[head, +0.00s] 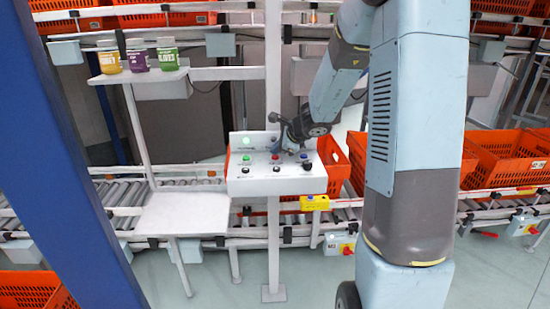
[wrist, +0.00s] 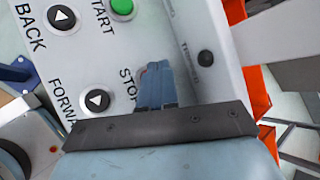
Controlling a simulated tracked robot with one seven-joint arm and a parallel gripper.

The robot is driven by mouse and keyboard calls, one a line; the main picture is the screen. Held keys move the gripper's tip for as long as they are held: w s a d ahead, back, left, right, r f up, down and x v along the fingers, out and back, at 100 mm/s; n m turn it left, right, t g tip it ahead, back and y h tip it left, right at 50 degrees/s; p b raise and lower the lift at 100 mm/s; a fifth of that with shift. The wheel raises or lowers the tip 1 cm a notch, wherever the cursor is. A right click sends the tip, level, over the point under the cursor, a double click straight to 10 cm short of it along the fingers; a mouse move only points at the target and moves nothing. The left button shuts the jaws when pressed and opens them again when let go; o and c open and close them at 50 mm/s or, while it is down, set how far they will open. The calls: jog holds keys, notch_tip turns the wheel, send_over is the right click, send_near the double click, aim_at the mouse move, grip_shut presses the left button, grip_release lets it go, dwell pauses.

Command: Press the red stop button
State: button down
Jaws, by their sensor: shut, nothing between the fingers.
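The red stop button (head: 275,157) sits in the upper row of the white control panel (head: 240,182), between a green and a blue button. My gripper (head: 275,149) is shut and empty, pointing down right over the red button. In the wrist view the shut fingers (wrist: 157,70) cover the spot beside the STOP label (wrist: 128,86). Only a thin reddish sliver shows at their left edge. I cannot tell whether the fingertips touch the button or hover just above it.
The green start button (wrist: 122,7), the back button (wrist: 62,17), the forward button (wrist: 97,100) and a black knob (wrist: 205,57) lie close around the fingers. An orange tote (head: 335,165) stands behind the panel. Jars stand on a shelf (head: 115,78) at left.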

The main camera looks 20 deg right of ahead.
aim_at(277, 158)
jog(key=shift+f, duration=0.45)
dwell(0.9)
jog(key=shift+r, duration=0.9)
jog(key=shift+r, duration=2.5)
jog(key=shift+s, duration=0.1)
